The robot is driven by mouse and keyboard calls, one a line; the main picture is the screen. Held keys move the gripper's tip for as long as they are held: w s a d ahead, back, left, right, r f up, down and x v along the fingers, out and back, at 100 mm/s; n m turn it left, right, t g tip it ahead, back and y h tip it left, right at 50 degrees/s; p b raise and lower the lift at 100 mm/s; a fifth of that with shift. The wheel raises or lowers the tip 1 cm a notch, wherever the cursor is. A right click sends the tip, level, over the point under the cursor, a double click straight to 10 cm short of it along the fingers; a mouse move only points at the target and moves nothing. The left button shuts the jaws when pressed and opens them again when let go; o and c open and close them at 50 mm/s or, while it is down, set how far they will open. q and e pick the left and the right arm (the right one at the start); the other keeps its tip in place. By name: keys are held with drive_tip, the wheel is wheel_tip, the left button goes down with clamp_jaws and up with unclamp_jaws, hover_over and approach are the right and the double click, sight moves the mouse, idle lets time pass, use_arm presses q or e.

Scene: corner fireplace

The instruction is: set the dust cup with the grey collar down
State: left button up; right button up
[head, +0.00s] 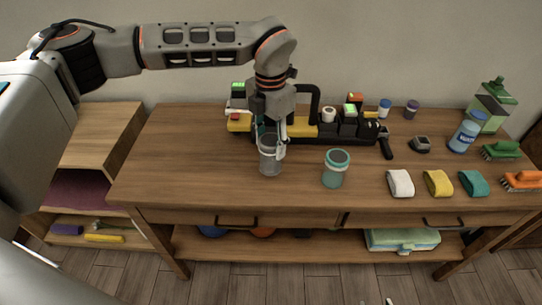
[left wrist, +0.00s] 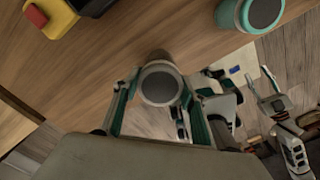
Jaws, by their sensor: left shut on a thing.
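The dust cup with the grey collar (head: 270,158) is a clear grey cup, upright, with a dark round top. My left gripper (head: 272,142) is shut on it from above, over the table's front middle. In the left wrist view the cup (left wrist: 160,84) sits between the two fingers. I cannot tell whether its base touches the wood. A second cup with a teal collar (head: 336,168) stands to its right; it also shows in the left wrist view (left wrist: 250,12). What looks like my right gripper (left wrist: 273,103) shows small at the right of the left wrist view.
The wooden table (head: 190,178) has bare room left of the held cup. Behind the cup is a black tray (head: 300,132) with several parts. White, yellow and teal bands (head: 438,184), brushes (head: 500,151) and bottles (head: 467,132) fill the right side.

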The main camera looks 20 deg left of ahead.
sight(271, 157)
use_arm(q)
drive_tip(key=shift+f, duration=2.6)
drive_tip(key=shift+f, duration=0.2)
drive_tip(key=o, duration=1.1)
drive_tip(key=shift+r, duration=0.1)
wheel_tip(271, 157, up, 11)
drive_tip(key=shift+f, duration=0.1)
drive_tip(key=shift+r, duration=0.7)
